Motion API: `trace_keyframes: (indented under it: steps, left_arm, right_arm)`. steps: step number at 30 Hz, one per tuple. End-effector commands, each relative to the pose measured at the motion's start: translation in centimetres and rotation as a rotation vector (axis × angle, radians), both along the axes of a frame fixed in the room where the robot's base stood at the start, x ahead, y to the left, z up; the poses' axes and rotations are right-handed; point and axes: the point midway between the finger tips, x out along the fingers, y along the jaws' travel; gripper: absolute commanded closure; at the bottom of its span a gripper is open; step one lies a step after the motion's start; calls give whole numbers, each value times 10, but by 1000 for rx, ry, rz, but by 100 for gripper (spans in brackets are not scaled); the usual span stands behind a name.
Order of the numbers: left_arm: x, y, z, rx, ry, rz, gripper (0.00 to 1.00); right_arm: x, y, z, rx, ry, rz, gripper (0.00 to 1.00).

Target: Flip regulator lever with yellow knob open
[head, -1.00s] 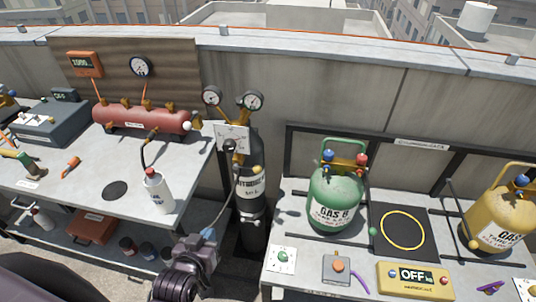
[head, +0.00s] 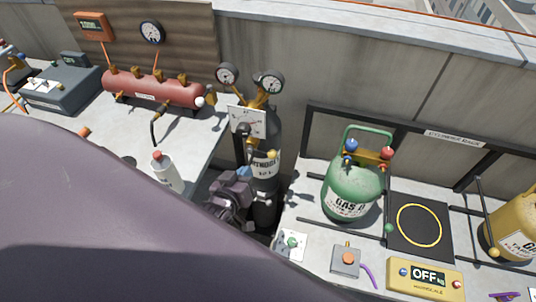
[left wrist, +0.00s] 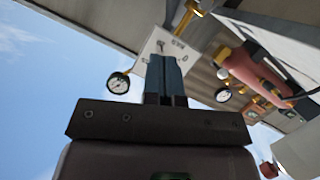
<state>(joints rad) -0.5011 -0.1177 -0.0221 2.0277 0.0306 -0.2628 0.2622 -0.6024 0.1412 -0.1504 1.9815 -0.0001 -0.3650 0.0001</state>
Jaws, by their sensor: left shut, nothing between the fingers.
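The gas regulator with its white plate (head: 247,121) and two round gauges (head: 227,75) (head: 271,83) sits atop a dark grey cylinder (head: 269,128). A yellow knob (head: 272,154) shows just below the plate, in front of the cylinder; its lever is hard to make out. My left gripper (head: 244,173) is shut and empty, below and left of the yellow knob, apparently apart from it. In the left wrist view its closed fingers (left wrist: 167,78) point toward the plate (left wrist: 153,48) and cover part of it. My right gripper is not in view.
A left bench holds a red manifold tank (head: 150,88) and a white bottle (head: 166,171). A right bench holds a green gas cylinder (head: 353,188), a yellow scale display (head: 425,279) and a black pad (head: 419,252). A dark mauve part of my body covers the lower left.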

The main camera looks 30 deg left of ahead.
Motion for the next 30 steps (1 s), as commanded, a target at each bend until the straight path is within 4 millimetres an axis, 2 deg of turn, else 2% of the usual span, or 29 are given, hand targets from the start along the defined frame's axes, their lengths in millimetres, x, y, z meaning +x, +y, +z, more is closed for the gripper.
trace_keyframes:
  steps: [5,10,28,30]
  left_arm:
    - [1,0,0,1,0,0,100]
    - [12,2,-3,2,-1,-1,100]
    - [99,14,-28,1,1,-2,100]
    - [103,11,-39,0,2,-1,100]
  right_arm:
    - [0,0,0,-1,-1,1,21]
    - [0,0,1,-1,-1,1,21]
    - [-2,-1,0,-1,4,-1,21]
    - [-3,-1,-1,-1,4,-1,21]
